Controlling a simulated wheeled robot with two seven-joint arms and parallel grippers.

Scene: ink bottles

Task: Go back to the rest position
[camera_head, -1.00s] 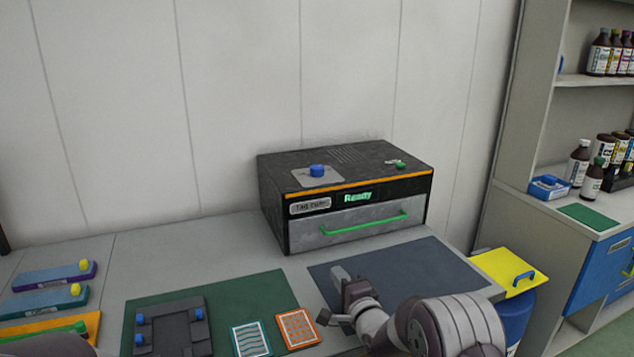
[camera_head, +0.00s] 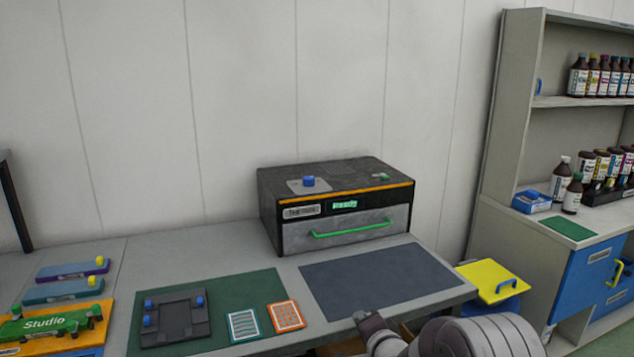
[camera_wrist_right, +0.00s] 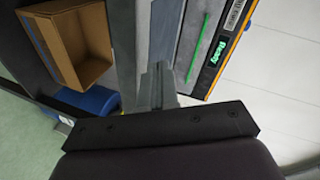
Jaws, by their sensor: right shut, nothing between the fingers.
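My right gripper (camera_head: 369,322) is low at the front of the workbench, near the front edge of the dark blue-grey mat (camera_head: 375,277). It holds nothing, and part of it is hard to make out in the head view. In the right wrist view its fingers (camera_wrist_right: 158,86) are together and empty, with the machine's front beyond them. My right arm (camera_head: 470,338) comes in from the bottom right. My left gripper is not in view.
A black machine (camera_head: 275,210) with a green-handled drawer (camera_head: 352,229) stands at the back, drawer shut. A green mat (camera_head: 250,291) bears a dark fixture (camera_head: 176,318) and two patterned cards. A yellow-lidded blue bin (camera_head: 488,280) and bottle shelves are right. An open cardboard box (camera_wrist_right: 85,45) shows in the wrist view.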

